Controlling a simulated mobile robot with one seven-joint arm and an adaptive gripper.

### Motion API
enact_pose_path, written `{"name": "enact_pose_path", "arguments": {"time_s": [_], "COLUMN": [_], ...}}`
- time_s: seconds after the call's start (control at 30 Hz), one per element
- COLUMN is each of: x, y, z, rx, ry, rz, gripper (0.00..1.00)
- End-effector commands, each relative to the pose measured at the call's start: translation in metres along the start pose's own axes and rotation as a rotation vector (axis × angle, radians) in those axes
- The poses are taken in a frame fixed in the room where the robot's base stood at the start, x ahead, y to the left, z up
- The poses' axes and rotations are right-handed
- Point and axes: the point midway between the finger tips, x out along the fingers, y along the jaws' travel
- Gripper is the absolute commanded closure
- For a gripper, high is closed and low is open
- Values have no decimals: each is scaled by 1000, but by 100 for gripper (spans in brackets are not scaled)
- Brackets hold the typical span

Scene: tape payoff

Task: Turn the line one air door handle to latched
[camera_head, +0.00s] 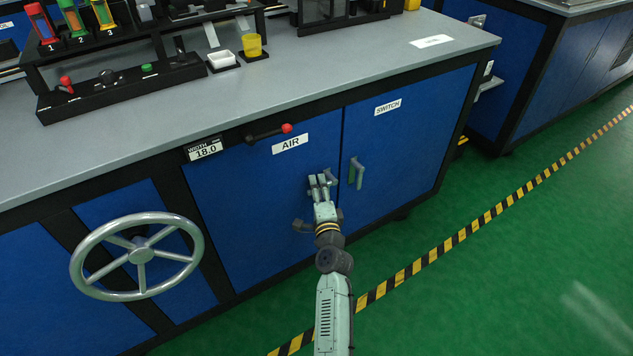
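The blue AIR door (250,190) is on the front of the grey-topped cabinet, and it appears closed. Its white AIR label (290,144) is near its top edge. My gripper (322,180) is at the right side of this door, close to its edge beside the SWITCH door. The AIR door's handle is not clearly visible; my gripper covers the place where it seems to be. Whether the fingers touch or hold it cannot be told, nor how far apart they are.
The SWITCH door (405,145) has a grey handle (357,172) just right of my gripper. A red-tipped lever (272,132) juts out above the AIR door. A large grey handwheel (138,255) stands out at left. Green floor (480,270) with a striped line is open at right.

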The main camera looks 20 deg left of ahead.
Motion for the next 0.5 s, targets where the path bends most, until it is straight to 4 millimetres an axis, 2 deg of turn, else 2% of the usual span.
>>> {"name": "enact_pose_path", "arguments": {"time_s": [0.27, 0.5], "x": [0, 0], "y": [0, 0], "z": [0, 0], "rx": [0, 0], "ry": [0, 0], "rz": [0, 0], "gripper": [67, 83]}}
